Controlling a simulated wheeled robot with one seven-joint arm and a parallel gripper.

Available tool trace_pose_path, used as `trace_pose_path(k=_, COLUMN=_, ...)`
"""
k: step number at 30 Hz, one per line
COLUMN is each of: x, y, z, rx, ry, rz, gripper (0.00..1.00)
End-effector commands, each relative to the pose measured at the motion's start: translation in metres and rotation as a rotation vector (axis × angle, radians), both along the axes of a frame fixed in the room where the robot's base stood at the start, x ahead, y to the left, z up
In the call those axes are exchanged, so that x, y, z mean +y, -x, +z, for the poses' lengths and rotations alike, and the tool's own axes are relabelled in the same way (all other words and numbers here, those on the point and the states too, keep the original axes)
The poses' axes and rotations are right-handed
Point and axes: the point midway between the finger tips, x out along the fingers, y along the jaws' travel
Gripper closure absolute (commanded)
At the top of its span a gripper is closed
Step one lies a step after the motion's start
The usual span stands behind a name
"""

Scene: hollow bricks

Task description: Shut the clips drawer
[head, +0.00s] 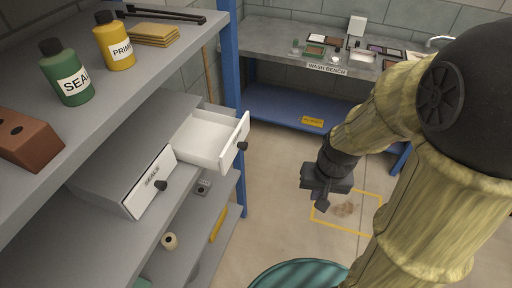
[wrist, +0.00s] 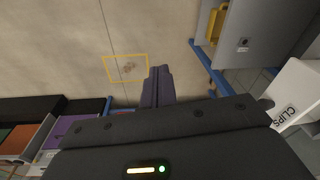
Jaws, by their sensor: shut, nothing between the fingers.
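The clips drawer (head: 204,138) is a white drawer pulled out of the grey cabinet on the shelf, with a dark round knob (head: 243,146) on its front. Its front, lettered CLIPS, shows at the right edge of the wrist view (wrist: 298,98). A second drawer (head: 151,184) beside it, with a dark knob, sits shut in the cabinet. My gripper (head: 322,204) is shut and empty, pointing down over the floor to the right of the open drawer, apart from it. In the wrist view the closed fingers (wrist: 157,84) point over the floor.
A blue post (head: 232,60) stands right behind the open drawer. Bottles (head: 66,78) and a brick (head: 27,139) stand on the upper shelf. The wash bench (head: 290,48) is at the back. Floor between drawer and gripper is clear, with a yellow marked square (head: 345,226).

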Motion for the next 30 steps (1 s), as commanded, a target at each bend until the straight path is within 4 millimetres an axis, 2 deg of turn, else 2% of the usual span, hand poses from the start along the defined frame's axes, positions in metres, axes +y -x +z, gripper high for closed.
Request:
trace_pose_path(k=8, x=0.016, y=0.000, z=-0.033, rx=0.373, ry=-0.273, rz=-0.384, gripper=1.00)
trace_pose_path(k=14, x=0.040, y=-0.017, z=-0.045, rx=0.618, ry=-0.551, rz=-0.652, gripper=1.00)
trace_pose_path(k=18, x=0.053, y=-0.041, z=-0.048, rx=0.765, ry=-0.781, rz=-0.830, gripper=1.00)
trace_pose_path(k=21, x=0.055, y=-0.064, z=-0.047, rx=0.853, ry=-0.965, rz=-0.956, gripper=1.00)
trace_pose_path(k=27, x=0.038, y=-0.115, z=-0.046, rx=0.968, ry=-1.351, rz=-1.172, gripper=1.00)
trace_pose_path(k=30, x=0.027, y=-0.132, z=-0.047, rx=0.989, ry=-1.482, rz=-1.233, gripper=1.00)
